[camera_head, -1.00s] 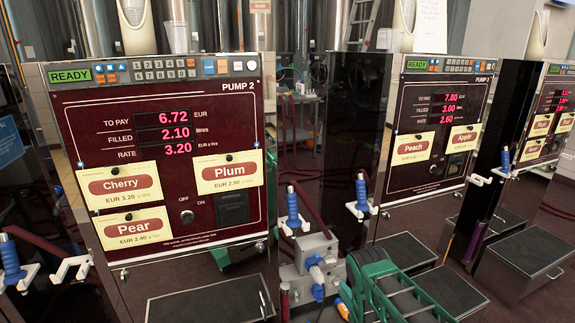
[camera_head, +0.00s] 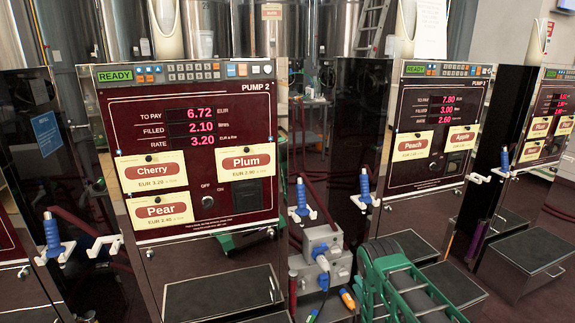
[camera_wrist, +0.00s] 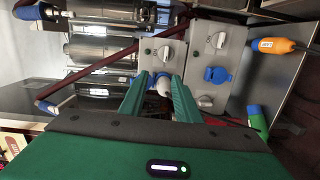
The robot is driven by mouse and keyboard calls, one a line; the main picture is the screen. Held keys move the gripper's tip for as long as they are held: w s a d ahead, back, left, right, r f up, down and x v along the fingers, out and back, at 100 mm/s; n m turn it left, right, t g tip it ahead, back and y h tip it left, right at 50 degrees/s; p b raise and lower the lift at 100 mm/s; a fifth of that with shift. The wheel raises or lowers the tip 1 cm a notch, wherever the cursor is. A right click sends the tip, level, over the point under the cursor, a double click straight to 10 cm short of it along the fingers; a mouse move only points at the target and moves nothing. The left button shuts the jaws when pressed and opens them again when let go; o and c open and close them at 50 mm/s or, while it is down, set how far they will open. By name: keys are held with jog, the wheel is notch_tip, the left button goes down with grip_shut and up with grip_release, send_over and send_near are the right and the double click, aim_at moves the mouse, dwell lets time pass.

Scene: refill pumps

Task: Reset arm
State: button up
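My gripper (camera_wrist: 158,92) shows in the wrist view as two green fingers standing apart, so it is open. A rounded white and blue fitting (camera_wrist: 164,86) on the grey box shows in the gap between them. I cannot tell how far the fingertips are from it, and no held thing is seen. In the head view a green ribbed structure (camera_head: 405,287) is at the lower right; it looks like part of my arm.
A grey switch box (camera_head: 318,243) with knobs and blue fittings stands between Pump 2 (camera_head: 195,160) and the peach-apple pump (camera_head: 438,130). An orange plug (camera_wrist: 276,45) and a green-blue plug (camera_wrist: 257,121) lie near it. Blue-handled nozzles (camera_head: 52,237) hang beside the pumps.

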jog(key=w+d+r+m+g+h, duration=0.1)
jog(key=w+d+r+m+h, duration=0.25)
jog(key=d+r, duration=0.5)
jog(key=w+d+r+m+g+h, duration=0.1)
jog(key=w+d+r+m+h, duration=0.1)
jog(key=d+r+m+h, duration=0.45)
jog(key=s+d+r+m+g+h, duration=0.1)
jog(key=s+d+r+m+g, duration=0.25)
jog(key=s+d+r, duration=0.4)
jog(key=s+d+r+m+g, duration=0.3)
jog(key=s+d+r+m, duration=0.1)
jog(key=r, duration=0.6)
jog(key=s+r+m+g+y, duration=0.1)
jog(key=s+r+m+g, duration=0.3)
jog(key=s, duration=0.6)
jog(key=s+r+m+g+y, duration=0.1)
jog(key=s+r, duration=0.4)
jog(key=s, duration=0.6)
jog(key=s+a+r+m+g+y, duration=0.1)
jog(key=s+a+y, duration=0.1)
jog(key=s+a, duration=0.3)
jog(key=s+a+r+m+g+y, duration=0.1)
jog(key=s+a, duration=0.3)
jog(key=s, duration=1)
jog(key=s+a+r+m+g+y, duration=0.2)
jog(key=s+a, duration=0.3)
jog(key=s, duration=0.4)
jog(key=shift+s+a+r+y, duration=0.15)
jog(key=shift+a+y, duration=0.15)
